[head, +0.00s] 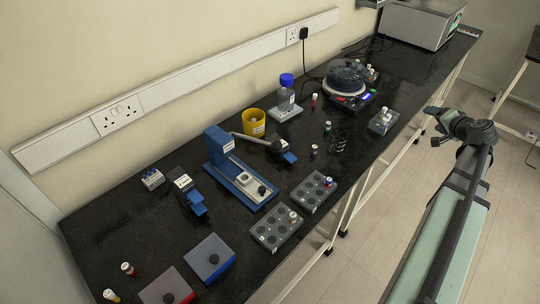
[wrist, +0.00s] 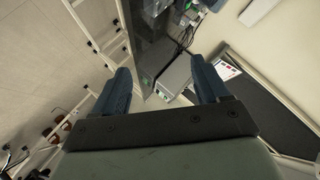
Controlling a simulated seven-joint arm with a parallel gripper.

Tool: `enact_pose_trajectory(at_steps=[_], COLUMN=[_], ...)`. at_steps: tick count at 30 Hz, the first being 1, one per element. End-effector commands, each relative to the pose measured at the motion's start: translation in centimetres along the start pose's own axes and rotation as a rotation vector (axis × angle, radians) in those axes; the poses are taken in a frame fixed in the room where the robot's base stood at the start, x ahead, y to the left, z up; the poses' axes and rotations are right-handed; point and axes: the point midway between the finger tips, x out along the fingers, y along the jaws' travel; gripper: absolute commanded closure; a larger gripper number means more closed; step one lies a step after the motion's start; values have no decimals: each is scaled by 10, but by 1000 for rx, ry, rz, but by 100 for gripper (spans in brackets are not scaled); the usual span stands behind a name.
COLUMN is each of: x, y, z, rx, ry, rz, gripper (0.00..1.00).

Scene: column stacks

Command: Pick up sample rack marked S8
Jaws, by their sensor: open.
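Two grey racks with round holes lie near the front edge of the black bench, a nearer one (head: 277,229) and a farther one (head: 313,191). Each holds at least one capped vial. A small rack with vials (head: 152,178) sits by the wall, and a clear small holder (head: 383,121) stands at the front edge farther back. Their markings are too small to read, so I cannot tell which is S8. My gripper (wrist: 163,70) is open and empty, with both blue fingers apart in the wrist view. In the head view my arm is off the bench, over the floor at right.
A blue press (head: 235,170), a yellow cup (head: 254,122), a blue-capped bottle (head: 286,93) and a round device (head: 348,85) crowd the bench. Red and blue boxes (head: 210,258) lie at the near end. Several loose vials stand about. The floor (head: 375,225) beside the bench is clear.

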Motion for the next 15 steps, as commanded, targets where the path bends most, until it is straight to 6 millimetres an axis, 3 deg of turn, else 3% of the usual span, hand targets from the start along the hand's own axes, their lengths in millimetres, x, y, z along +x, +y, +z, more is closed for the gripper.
enact_pose_trajectory(at_steps=[3, 6, 11, 15], x=[-1, 6, 24, 44], y=[-26, -55, -92, -130], z=[-16, -16, 1, 27], rx=[-51, -121, -226, -339], ry=[23, 16, -24, -75], rz=[-30, -56, -84, -112], gripper=[26, 26, 26, 26])
